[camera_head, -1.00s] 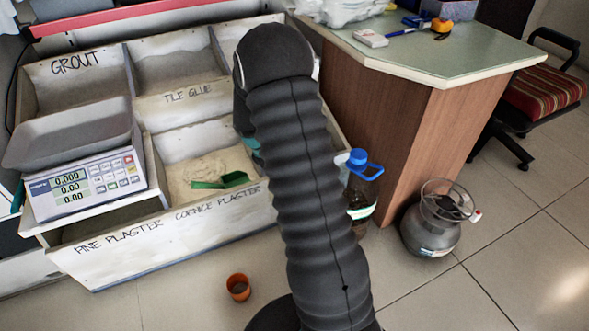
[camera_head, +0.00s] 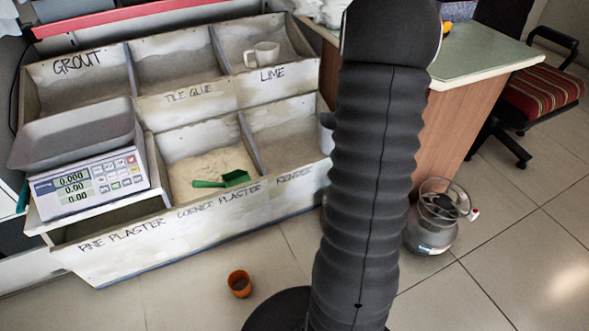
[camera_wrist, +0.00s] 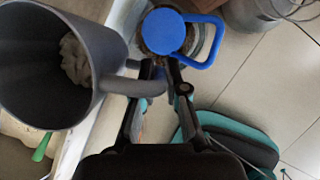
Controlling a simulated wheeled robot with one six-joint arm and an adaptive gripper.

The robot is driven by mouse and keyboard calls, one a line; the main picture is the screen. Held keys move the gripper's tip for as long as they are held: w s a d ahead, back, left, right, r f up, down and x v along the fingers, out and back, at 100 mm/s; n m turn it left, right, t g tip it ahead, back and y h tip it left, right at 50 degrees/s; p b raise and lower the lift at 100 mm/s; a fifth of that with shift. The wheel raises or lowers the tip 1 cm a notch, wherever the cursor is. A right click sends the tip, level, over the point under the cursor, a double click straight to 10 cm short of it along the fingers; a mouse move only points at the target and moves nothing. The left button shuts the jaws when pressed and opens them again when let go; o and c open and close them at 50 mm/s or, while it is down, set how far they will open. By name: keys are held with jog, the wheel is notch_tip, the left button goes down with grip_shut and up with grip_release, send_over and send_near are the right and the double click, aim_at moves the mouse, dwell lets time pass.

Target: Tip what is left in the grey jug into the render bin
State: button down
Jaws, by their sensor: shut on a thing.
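The grey jug (camera_wrist: 25,60) fills the left of the wrist view, its mouth facing the camera. A pale lump of material (camera_wrist: 74,60) sits inside it. My gripper (camera_wrist: 158,78) is shut on the jug's handle. In the head view only a sliver of the jug (camera_head: 326,133) shows beside my arm, at the right end of the bins. The render bin (camera_head: 292,180) is the front right compartment with RENDER written on its front board. The jug is at that bin's right edge; its exact tilt and height are unclear.
A bottle with a blue cap and handle (camera_wrist: 163,31) stands near the jug. The cornice plaster bin holds a green scoop (camera_head: 222,179). An orange cup (camera_head: 239,283) and a gas cylinder (camera_head: 432,228) stand on the floor.

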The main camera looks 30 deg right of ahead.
jog(key=shift+s+d+r+n+t, duration=0.15)
jog(key=shift+s+d+r+n, duration=0.25)
jog(key=shift+d, duration=0.2)
jog(key=shift+s+d+r+n+t, duration=0.1)
jog(key=shift+s+d+r+n, duration=0.2)
jog(key=shift+s+d+n, duration=0.25)
jog(key=shift+s+d+r+n+t, duration=0.15)
jog(key=shift+s+d+r+n, duration=0.15)
jog(key=shift+d, duration=0.4)
